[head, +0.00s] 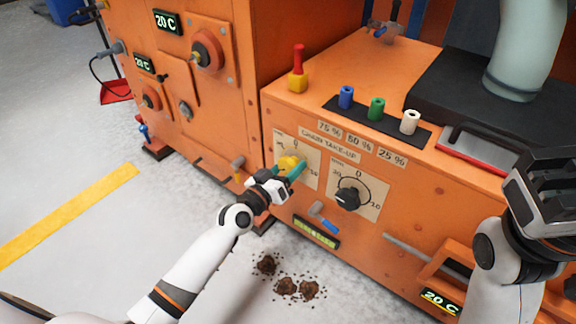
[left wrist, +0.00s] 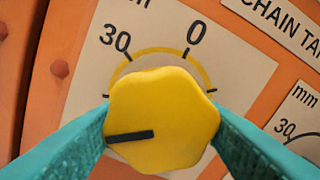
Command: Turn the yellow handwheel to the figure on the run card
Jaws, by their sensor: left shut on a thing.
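The yellow handwheel (head: 288,162) sits on the left dial plate under the CHAIN TAKE-UP label on the orange cabinet. In the left wrist view the handwheel (left wrist: 165,108) fills the middle, and its black pointer bar points left, slightly down, below the 30 mark. The 0 mark is at its upper right. My left gripper (head: 286,171) is shut on the handwheel, one teal finger on each side; both fingers show in the left wrist view. My right gripper (head: 553,195) is at the right edge; its jaws are unclear. I cannot make out a run card with a readable figure.
A black knob (head: 347,199) on a second dial is just right of the handwheel. Below are a blue-handled lever (head: 325,222) and a green display (head: 317,232). Blue, green and white knobs (head: 376,108) stand on top. Brown clumps (head: 287,287) lie on the floor.

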